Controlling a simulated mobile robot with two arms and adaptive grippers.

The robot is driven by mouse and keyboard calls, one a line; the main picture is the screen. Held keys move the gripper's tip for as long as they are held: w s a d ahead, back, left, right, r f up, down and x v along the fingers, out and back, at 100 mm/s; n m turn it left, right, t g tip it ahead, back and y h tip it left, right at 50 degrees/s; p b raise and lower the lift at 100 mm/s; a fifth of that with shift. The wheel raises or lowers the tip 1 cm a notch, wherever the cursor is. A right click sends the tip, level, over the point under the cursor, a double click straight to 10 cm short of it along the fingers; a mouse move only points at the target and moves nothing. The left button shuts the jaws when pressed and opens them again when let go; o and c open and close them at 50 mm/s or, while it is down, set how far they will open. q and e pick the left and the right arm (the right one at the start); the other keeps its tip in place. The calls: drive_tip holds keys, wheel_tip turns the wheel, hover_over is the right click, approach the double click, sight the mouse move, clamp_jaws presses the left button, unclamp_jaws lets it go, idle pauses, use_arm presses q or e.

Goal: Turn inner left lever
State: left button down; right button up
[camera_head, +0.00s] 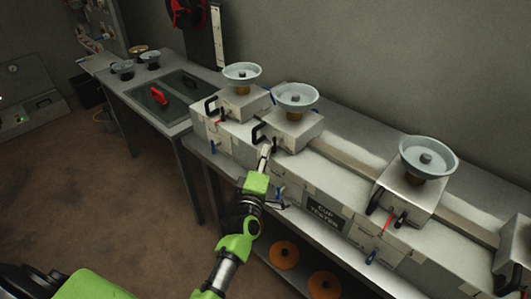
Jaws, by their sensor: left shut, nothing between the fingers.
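A long grey cup tester (325,218) runs along the bench, with several box units topped by pale round cups. The second unit from the left (291,130) is the inner left one. It has a black looped handle (257,133) on its left side. A small dark lever (274,145) shows low on its front, partly hidden by my gripper. My left gripper (265,151) is shut and empty, with its tips close to the front of this unit. I cannot tell whether they touch the lever. My right gripper is not in view.
The leftmost unit (240,103) stands close by. Orange discs (285,255) lie on the shelf below. A side table (165,98) stands at the left. The brown floor (110,205) at left is clear.

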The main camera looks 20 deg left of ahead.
use_arm(q)
drive_tip(key=shift+s+f, duration=0.1)
